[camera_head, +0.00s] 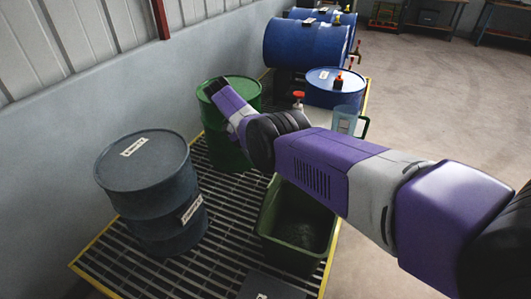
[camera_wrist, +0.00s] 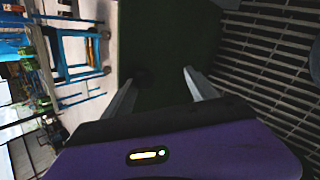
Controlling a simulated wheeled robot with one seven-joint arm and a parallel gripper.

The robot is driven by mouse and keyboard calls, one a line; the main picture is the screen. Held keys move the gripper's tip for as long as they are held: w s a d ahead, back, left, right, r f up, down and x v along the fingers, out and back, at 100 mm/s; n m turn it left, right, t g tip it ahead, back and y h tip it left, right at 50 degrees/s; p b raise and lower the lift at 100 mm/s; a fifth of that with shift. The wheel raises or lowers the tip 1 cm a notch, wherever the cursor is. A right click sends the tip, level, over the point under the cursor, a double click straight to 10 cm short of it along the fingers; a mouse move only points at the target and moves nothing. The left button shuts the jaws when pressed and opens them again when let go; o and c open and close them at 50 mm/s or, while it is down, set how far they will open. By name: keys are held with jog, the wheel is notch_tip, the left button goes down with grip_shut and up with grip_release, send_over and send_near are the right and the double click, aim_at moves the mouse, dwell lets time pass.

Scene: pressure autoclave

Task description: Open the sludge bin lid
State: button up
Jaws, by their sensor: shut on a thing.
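The dark green sludge bin (camera_head: 266,222) stands at the right edge of the grating in the head view. I see into its dark interior from above; my arm covers its far side. No lid can be made out there. My gripper (camera_wrist: 158,92) shows in the wrist view, its two pale fingers spaced apart against a dark green surface (camera_wrist: 165,45), which looks like the bin's lid. The gripper is shut on it, though the exact contact is too dark to see. In the head view I cannot make out the fingers.
A grey-blue drum (camera_head: 143,165) stands left of the bin on the yellow-edged grating (camera_head: 225,257). A clear jug (camera_head: 345,119) is beyond my arm. The floor (camera_head: 445,110) at right is open.

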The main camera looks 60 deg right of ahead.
jog(key=shift+f, duration=0.25)
notch_tip(320, 180, up, 21)
jog(key=p, duration=1.9)
jog(key=shift+f, duration=0.2)
